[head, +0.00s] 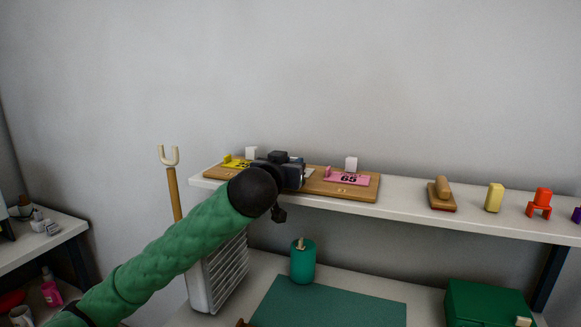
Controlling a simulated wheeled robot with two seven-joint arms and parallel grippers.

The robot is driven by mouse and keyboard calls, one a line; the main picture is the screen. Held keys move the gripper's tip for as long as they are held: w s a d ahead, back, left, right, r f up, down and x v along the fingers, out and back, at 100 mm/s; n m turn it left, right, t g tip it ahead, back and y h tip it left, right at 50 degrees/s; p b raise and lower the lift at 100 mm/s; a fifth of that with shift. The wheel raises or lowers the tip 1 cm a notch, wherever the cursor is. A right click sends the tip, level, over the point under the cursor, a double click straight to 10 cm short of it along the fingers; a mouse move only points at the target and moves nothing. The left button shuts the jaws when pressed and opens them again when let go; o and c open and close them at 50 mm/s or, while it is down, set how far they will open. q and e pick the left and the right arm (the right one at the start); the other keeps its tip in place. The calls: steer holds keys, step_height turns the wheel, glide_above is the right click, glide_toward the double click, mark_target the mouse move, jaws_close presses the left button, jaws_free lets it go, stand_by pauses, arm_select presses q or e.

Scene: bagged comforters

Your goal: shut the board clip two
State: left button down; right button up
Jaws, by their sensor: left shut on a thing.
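A wooden board (345,190) lies on the upper white shelf. A yellow card (237,163) is at its left end and a pink card marked 65 (347,178) is toward its right. Small yellow (227,158) and pink (328,171) pieces stand at these cards. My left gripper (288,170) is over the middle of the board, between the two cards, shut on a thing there. The gripper hides that thing, which sits where a middle clip would be. A white sheet edge (309,172) shows beside the gripper. My right gripper is out of view.
White blocks (351,163) stand behind the board. A wooden-handled stamp (442,194), a yellow block (494,198) and an orange piece (541,203) stand farther right on the shelf (405,203). Below are a teal canister (303,262), a green mat (335,304) and a green box (488,304).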

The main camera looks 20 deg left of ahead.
arm_select(q)
steer(key=shift+f, duration=0.15)
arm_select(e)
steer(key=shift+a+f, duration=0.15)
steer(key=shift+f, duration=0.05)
arm_select(q)
steer(key=c, duration=1.2)
jaws_free()
steer(key=shift+c, duration=0.2)
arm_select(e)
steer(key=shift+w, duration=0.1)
arm_select(q)
steer(key=s+b, duration=0.1)
steer(key=s, duration=0.6)
steer(key=shift+a+b, duration=0.15)
steer(key=shift+b, duration=0.2)
steer(key=shift+s+r, duration=0.2)
steer(key=shift+s, duration=0.2)
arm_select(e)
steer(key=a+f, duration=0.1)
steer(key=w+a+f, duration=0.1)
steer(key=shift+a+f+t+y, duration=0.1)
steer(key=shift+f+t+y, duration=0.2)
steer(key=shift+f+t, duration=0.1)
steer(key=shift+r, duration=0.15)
